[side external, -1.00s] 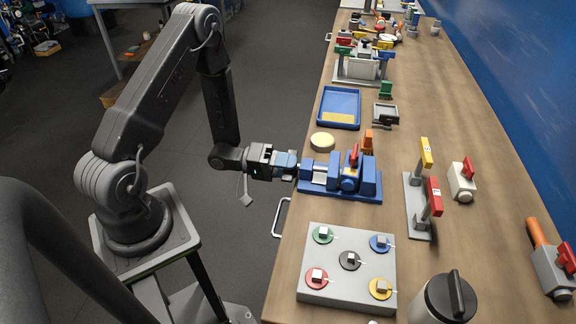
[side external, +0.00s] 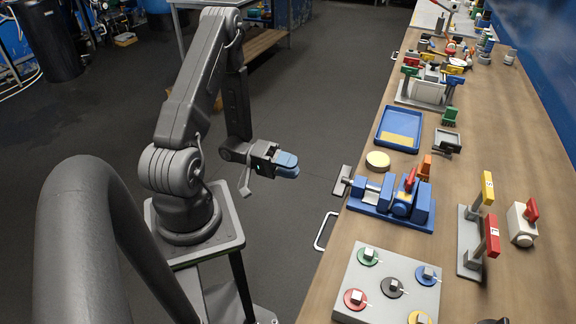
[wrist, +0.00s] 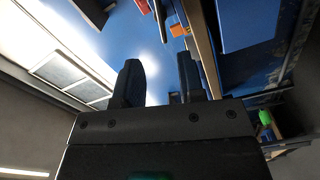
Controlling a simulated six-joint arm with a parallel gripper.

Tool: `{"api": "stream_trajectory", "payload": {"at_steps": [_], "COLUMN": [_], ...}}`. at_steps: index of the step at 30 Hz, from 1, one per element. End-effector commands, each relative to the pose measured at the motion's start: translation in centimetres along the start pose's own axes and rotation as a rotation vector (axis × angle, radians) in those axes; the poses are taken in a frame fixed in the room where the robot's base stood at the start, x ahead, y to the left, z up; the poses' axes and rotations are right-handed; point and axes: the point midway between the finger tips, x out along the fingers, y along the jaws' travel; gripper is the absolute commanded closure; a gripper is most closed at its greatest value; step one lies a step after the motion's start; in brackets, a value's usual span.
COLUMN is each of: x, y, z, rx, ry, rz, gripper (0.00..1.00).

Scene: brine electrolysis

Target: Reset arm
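My gripper (side external: 287,165) is in the air left of the bench, over the grey floor, apart from everything on the bench. In the wrist view my gripper's two dark fingers (wrist: 160,85) stand apart with a gap and nothing between them. My arm is bent, with its forearm hanging down to the wrist. The blue vise-like device (side external: 400,201) sits at the bench's left edge. Its grey T-shaped handle (side external: 343,181) sticks out toward my gripper, with clear space between them.
A button box (side external: 385,285) stands at the near edge, with a blue tray (side external: 399,128) farther back. Valves with yellow and red handles (side external: 488,220) stand right of the vise. The floor between my arm and the bench is clear. A side table (side external: 262,42) stands behind.

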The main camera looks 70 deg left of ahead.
Motion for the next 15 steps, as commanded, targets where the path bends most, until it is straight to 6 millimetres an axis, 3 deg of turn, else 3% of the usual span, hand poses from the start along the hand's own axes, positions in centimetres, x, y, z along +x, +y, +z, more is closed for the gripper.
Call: {"api": "stream_trajectory", "payload": {"at_steps": [7,15], "x": [-0.56,0.09], "y": [0.01,-0.11], "z": [0.01,-0.68], "rx": [0.0,0.052], "ry": [0.0,-0.004], "rz": [0.0,-0.052], "gripper": [0.64,0.64]}}
